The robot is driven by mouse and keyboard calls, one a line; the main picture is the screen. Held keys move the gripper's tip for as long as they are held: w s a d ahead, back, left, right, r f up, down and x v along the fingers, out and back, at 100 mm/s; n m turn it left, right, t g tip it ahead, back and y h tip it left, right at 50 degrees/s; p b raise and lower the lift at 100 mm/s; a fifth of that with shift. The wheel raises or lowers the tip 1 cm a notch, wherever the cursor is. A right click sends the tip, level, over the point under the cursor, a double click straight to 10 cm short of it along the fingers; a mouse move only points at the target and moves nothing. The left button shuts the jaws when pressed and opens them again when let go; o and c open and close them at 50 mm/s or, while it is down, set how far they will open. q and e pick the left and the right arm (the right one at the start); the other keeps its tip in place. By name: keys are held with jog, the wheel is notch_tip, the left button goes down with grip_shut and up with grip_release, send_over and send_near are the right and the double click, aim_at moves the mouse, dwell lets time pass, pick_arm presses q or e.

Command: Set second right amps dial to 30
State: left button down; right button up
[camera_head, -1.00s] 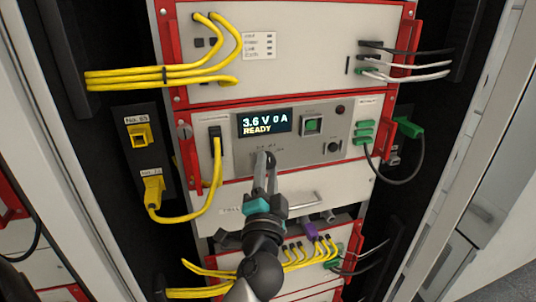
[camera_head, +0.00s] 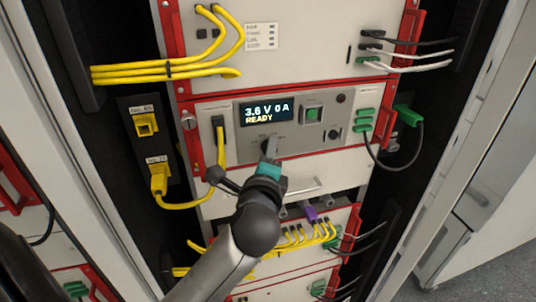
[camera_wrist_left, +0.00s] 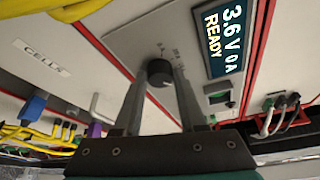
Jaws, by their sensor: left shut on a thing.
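The cycler panel (camera_head: 240,146) has a lit display (camera_head: 266,112) reading "3.6 V 0 A READY", which also shows in the left wrist view (camera_wrist_left: 225,40). Below the display is a dark round dial, clear in the left wrist view (camera_wrist_left: 159,71). My left gripper (camera_head: 269,149) is at this dial; in the left wrist view its two fingers (camera_wrist_left: 160,85) stand on either side of the knob, shut on it. In the head view the gripper mostly hides the dial. The marks around the dial are too small to read. My right gripper is not in view.
Yellow cables (camera_head: 160,74) run at the left, and a green plug with a dark cable (camera_head: 405,115) is at the right. A handle bar (camera_head: 305,189) lies below the panel.

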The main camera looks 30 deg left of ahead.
pick_arm(q)
jog(key=shift+r+m+g, duration=0.2)
jog(key=shift+m+g, duration=0.3)
jog(key=shift+m, duration=0.3)
jog(key=shift+c, duration=2.3)
grip_release()
jog(key=shift+f, duration=0.1)
